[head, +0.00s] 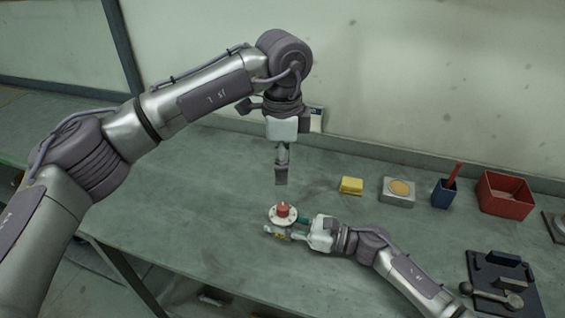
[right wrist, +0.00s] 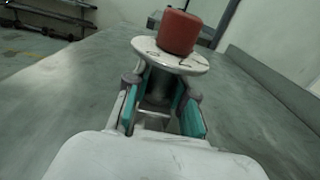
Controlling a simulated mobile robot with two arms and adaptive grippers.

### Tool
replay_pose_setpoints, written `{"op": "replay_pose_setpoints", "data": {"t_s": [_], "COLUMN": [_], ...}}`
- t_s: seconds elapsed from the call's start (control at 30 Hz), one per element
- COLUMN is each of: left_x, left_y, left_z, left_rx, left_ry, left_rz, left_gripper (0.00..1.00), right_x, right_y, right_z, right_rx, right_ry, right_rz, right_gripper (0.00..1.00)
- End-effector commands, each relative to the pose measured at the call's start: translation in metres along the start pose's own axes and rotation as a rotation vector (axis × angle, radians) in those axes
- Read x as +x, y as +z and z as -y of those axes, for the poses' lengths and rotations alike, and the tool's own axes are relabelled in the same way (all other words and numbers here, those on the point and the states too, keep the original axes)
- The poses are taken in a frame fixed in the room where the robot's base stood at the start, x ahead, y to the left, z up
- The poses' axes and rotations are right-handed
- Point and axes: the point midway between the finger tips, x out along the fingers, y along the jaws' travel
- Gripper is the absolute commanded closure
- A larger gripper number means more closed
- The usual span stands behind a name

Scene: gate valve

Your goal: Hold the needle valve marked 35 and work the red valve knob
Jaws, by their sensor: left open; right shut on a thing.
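The needle valve (head: 274,215) stands upright on the green table, with a round white flange and a red knob (head: 283,209) on top. The knob and flange also show close up in the right wrist view (right wrist: 178,32). The number 35 cannot be read. My right gripper (head: 288,232) is shut on the valve body below the flange, reaching in from the right; its teal-lined fingers show on both sides of the body in the right wrist view. My left gripper (head: 281,178) is open and empty, pointing down above the knob and apart from it.
A yellow sponge (head: 351,186), a grey block with a tan disc (head: 399,189), a blue cup (head: 444,194) with a red stick and a red bin (head: 504,194) stand along the right back. A dark fixture (head: 500,280) lies at front right. The table's left part is clear.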

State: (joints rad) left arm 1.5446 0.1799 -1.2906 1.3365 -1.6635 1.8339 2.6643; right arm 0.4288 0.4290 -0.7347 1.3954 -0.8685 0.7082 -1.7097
Motion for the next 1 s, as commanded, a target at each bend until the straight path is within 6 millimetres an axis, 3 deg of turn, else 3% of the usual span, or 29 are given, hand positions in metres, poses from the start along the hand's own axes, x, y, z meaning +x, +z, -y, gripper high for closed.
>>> {"op": "replay_pose_setpoints", "data": {"t_s": [0.07, 0.1, 0.23, 0.57, 1.0], "left_x": [0.000, 0.000, 0.001, 0.001, 0.001], "left_y": [0.000, 0.000, 0.000, 0.000, 0.000], "left_z": [0.000, 0.000, 0.000, 0.000, 0.000], "left_rx": [0.000, 0.000, 0.000, 0.000, 0.000], "left_ry": [0.000, 0.000, 0.000, 0.000, 0.000], "left_rz": [0.000, 0.000, 0.000, 0.000, 0.000], "left_gripper": [0.45, 0.45, 0.45, 0.45, 0.45], "right_x": [0.000, 0.000, 0.000, -0.002, -0.065], "right_y": [0.000, 0.000, 0.000, 0.000, -0.001], "right_z": [0.000, 0.000, 0.000, 0.000, 0.000], "right_rx": [0.000, 0.000, 0.000, 0.000, 0.001], "right_ry": [0.000, 0.000, 0.000, -0.001, -0.001], "right_rz": [0.000, 0.000, 0.000, 0.000, -0.001], "right_gripper": [1.00, 0.69, 0.48, 0.47, 0.47]}}
